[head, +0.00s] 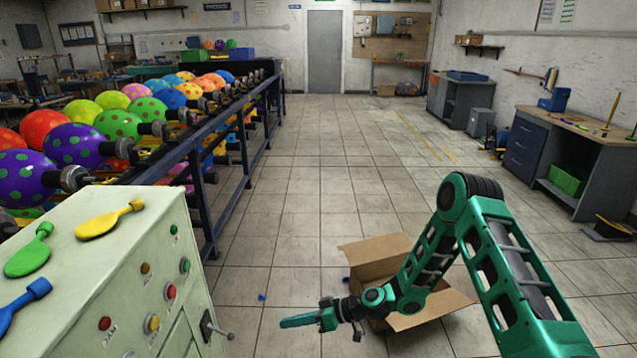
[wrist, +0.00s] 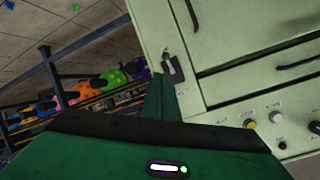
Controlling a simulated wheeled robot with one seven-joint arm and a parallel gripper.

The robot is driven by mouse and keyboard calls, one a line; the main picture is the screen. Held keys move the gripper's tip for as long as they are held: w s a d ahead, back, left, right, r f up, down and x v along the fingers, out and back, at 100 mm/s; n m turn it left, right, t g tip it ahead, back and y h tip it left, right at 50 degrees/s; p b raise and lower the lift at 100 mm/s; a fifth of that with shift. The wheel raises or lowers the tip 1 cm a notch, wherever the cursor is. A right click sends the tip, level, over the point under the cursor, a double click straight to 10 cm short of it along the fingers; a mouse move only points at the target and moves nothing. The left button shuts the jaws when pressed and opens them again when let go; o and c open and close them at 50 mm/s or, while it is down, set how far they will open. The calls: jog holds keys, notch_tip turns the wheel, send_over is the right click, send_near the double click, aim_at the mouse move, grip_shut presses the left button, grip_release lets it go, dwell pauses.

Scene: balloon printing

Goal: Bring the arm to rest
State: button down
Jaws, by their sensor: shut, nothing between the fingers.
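My green arm reaches down from the right in the head view, bent at its elbow. My gripper (head: 284,323) is at its lower left end, pointing left, shut and empty. Its tip is to the right of the pale green control cabinet (head: 110,270), with a gap between them in the picture. In the wrist view the closed green fingers (wrist: 160,92) point up toward the cabinet front (wrist: 240,35), near a dark lever switch (wrist: 174,68). I cannot tell how far the tip is from the switch.
An open cardboard box (head: 375,262) stands on the floor behind my forearm. Flat yellow (head: 105,220), green (head: 28,255) and blue (head: 22,303) balloons lie on the cabinet top. A rack of inflated balloons (head: 80,145) lines the left. The middle floor (head: 335,185) is clear.

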jog(key=s+d+r+m+h, duration=0.25)
jog(key=d+r, duration=0.35)
jog(key=d, duration=0.5)
jog(key=s+d+r+m+h, duration=0.1)
jog(key=d+r+h, duration=0.3)
jog(key=d+r, duration=0.5)
jog(key=s+d+r+m+h, duration=0.2)
jog(key=d+r+h, duration=0.2)
jog(key=d, duration=0.9)
jog(key=s+d+r+m+h, duration=0.2)
jog(key=s+d+r+m, duration=0.3)
jog(key=s+d+r, duration=0.5)
jog(key=s+d+r+m, duration=0.2)
jog(key=s+d+m, duration=0.1)
jog(key=s, duration=0.6)
jog(key=s+d+r+m, duration=0.1)
jog(key=s+m, duration=0.3)
jog(key=s, duration=0.5)
jog(key=shift+d+r+g+h, duration=0.35)
jog(key=shift+d+g+h, duration=0.1)
jog(key=shift+d, duration=0.45)
